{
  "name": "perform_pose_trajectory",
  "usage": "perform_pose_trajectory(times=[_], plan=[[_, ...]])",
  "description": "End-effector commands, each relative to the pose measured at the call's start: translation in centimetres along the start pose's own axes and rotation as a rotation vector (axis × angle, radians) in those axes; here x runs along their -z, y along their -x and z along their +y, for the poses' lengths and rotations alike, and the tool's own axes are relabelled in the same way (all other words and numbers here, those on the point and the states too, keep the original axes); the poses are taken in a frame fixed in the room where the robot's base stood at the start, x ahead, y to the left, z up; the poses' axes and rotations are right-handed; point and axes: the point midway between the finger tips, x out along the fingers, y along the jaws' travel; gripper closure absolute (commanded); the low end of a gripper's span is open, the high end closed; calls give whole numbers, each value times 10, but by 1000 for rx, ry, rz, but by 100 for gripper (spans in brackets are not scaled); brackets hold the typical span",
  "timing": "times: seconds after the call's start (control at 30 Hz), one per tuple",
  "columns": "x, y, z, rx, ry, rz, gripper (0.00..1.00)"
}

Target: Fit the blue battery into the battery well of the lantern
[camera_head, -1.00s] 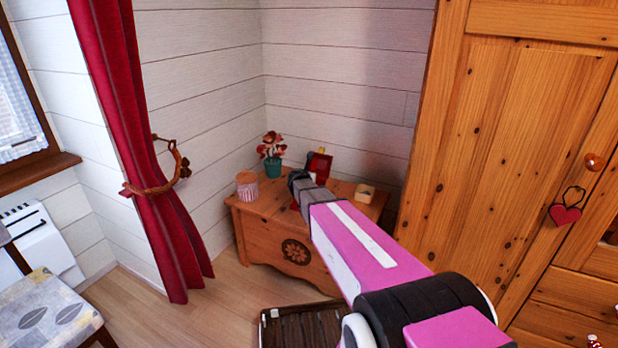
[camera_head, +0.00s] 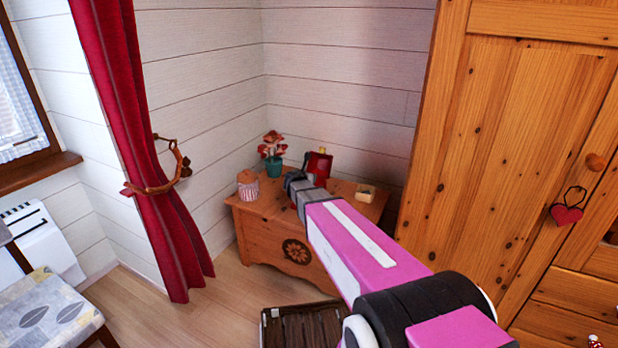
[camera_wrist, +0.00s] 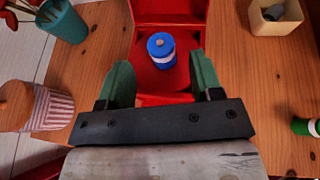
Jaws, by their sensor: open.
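The red lantern (camera_head: 321,163) stands on the wooden chest, partly hidden behind my arm in the head view. In the wrist view its red body (camera_wrist: 165,15) lies open ahead of me. The blue battery (camera_wrist: 161,50), with a white band and a copper-coloured tip, stands upright within the red lantern. How deep it sits cannot be told. My gripper (camera_wrist: 160,62) is open, with one green finger to the left and one to the right of the battery. Gaps show between the fingers and the battery.
On the chest (camera_head: 255,220) are a teal flowerpot (camera_head: 273,167), a striped jar (camera_head: 248,186) and a cream box (camera_wrist: 277,14) holding a dark object. A green cylinder (camera_wrist: 305,126) lies at the right in the wrist view. A wardrobe (camera_head: 500,150) stands to the right.

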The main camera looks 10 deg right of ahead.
Motion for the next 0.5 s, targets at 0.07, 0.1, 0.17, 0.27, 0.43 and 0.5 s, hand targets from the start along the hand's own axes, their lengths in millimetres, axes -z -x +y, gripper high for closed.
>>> perform_pose_trajectory(times=[0.07,0.1,0.17,0.27,0.43,0.5], plan=[[0,22,-2,-3,1,0,41],[0,30,-2,-2,1,0,41],[0,42,-2,-1,1,0,41],[0,59,-1,-2,1,-1,41],[2,73,-5,8,-29,9,41],[6,76,-14,28,-100,31,41]])
